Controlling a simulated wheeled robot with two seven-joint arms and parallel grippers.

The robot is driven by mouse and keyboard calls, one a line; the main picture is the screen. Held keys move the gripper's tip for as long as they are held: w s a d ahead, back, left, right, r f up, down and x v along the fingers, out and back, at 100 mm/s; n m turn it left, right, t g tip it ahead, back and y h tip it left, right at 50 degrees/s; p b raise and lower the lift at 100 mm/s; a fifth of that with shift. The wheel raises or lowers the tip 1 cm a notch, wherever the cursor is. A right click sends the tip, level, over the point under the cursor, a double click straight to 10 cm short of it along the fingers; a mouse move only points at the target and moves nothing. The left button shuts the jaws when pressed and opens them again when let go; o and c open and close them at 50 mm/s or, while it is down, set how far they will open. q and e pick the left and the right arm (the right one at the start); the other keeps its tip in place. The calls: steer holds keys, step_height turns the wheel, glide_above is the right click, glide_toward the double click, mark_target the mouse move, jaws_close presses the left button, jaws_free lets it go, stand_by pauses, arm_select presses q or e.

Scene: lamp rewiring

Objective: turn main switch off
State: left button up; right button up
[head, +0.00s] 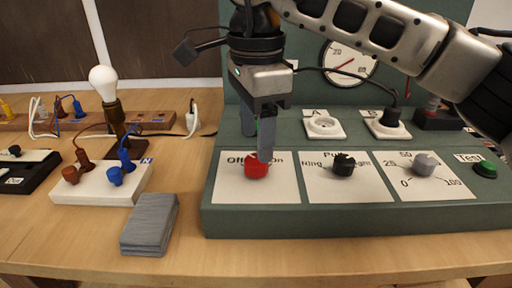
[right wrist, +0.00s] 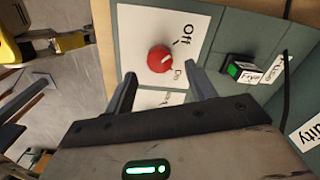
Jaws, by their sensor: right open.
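The main switch is a red knob (head: 256,168) on a white plate marked Off and On, at the left of the green panel. In the right wrist view the red knob (right wrist: 160,59) lies just beyond the gap between my fingertips and carries a pale pointer mark. I cannot tell its setting for sure. My right gripper (head: 264,152) points down over the knob in the head view, its fingers partly hiding the plate's lettering. The right wrist view shows my right gripper (right wrist: 160,79) open, with nothing between its fingers.
To the right on the panel are a black knob (head: 343,164), a grey knob (head: 423,163) and a green button (head: 485,169). Sockets (head: 324,127) stand behind. A grey block (head: 150,225), a white connector block (head: 95,190) and a bulb (head: 103,80) are at the left.

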arm_select(q)
steer(key=shift+r+p, duration=0.25)
steer(key=shift+p, duration=0.55)
arm_select(e)
step_height(320, 180, up, 12)
arm_select(q)
steer(key=shift+r, duration=0.15)
